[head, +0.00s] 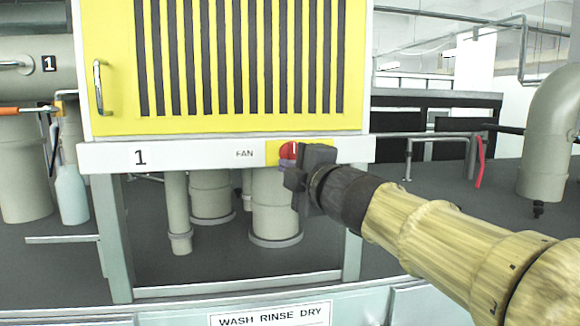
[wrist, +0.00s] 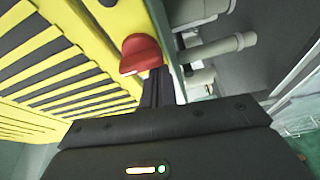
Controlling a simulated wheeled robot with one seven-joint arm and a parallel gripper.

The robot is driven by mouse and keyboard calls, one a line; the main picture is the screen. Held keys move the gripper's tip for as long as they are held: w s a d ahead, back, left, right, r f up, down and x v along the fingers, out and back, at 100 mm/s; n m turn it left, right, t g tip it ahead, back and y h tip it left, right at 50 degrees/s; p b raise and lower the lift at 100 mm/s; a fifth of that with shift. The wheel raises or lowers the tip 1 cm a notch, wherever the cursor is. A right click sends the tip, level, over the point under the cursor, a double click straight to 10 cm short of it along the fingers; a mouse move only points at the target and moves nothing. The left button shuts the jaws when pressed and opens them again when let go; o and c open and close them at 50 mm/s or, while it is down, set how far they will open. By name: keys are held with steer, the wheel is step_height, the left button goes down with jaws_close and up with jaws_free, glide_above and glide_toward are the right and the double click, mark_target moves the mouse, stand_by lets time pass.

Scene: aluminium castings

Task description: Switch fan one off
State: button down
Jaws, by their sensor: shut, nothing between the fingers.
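The red fan switch knob (head: 287,152) sits on a yellow plate on the white strip marked "1" and "FAN". A white line on the knob stands about upright in the head view. In the wrist view the knob (wrist: 141,54) is at upper middle, with a white mark on its lower edge. My gripper (head: 287,170) is shut and empty, its fingers right at the knob and just below it. The fingertips (wrist: 154,80) show close beside the knob in the wrist view; I cannot tell if they touch. My gripper body hides part of the yellow plate.
The yellow slatted panel (head: 235,60) with a metal handle (head: 98,87) is above the strip. Grey pipes (head: 275,205) stand below it. A "WASH RINSE DRY" sign (head: 270,314) is at the bottom. A pale bottle (head: 72,195) stands at left.

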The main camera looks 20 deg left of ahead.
steer(key=shift+w+d, duration=0.1)
steer(key=shift+w, duration=0.1)
steer(key=shift+f, duration=0.1)
steer(key=shift+s+a+f+b, duration=0.3)
steer(key=shift+a+f+b, duration=0.1)
steer(key=shift+b, duration=0.05)
steer(key=s+d+b, duration=0.1)
steer(key=s+d, duration=0.4)
steer(key=s, duration=0.2)
steer(key=shift+s+d+r, duration=0.15)
steer(key=shift+s+r, duration=0.1)
steer(key=shift+s, duration=0.15)
